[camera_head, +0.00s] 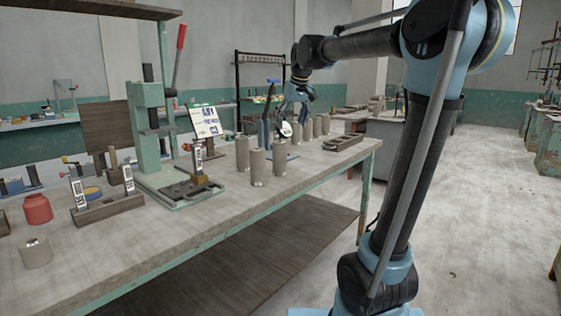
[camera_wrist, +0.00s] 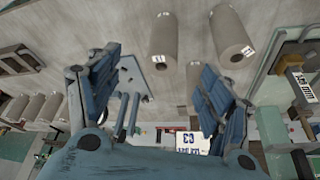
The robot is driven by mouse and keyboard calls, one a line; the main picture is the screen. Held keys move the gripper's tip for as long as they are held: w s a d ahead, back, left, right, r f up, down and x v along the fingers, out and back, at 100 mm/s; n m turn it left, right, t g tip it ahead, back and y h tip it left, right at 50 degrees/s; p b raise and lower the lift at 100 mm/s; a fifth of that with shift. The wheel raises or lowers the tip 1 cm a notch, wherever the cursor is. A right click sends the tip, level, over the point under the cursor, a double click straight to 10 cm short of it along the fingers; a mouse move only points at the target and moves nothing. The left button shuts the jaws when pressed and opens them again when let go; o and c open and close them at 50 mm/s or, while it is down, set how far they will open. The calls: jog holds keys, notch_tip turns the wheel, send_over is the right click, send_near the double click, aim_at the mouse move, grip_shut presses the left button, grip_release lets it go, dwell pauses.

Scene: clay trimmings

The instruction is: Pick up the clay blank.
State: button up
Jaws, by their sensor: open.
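Several alike grey-brown cylinders, which look like clay blanks, stand on the workbench. I cannot tell which one the task means.
The workbench (camera_head: 150,228) carries a green press (camera_head: 153,125) with a red-handled lever, a printed sign (camera_head: 205,121), a red pot (camera_head: 37,208) and a short grey cylinder (camera_head: 35,252). A dark tray (camera_head: 343,143) lies near the right end.

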aim_at(278, 152)
jog(key=x, duration=0.5)
jog(key=w+a+x, duration=0.1)
jog(key=x, duration=0.5)
jog(key=w+a+r+x, duration=0.1)
jog(key=x, duration=0.5)
jog(key=shift+w+a, duration=0.15)
jog(key=shift+a, duration=0.1)
jog(key=c, duration=1.6)
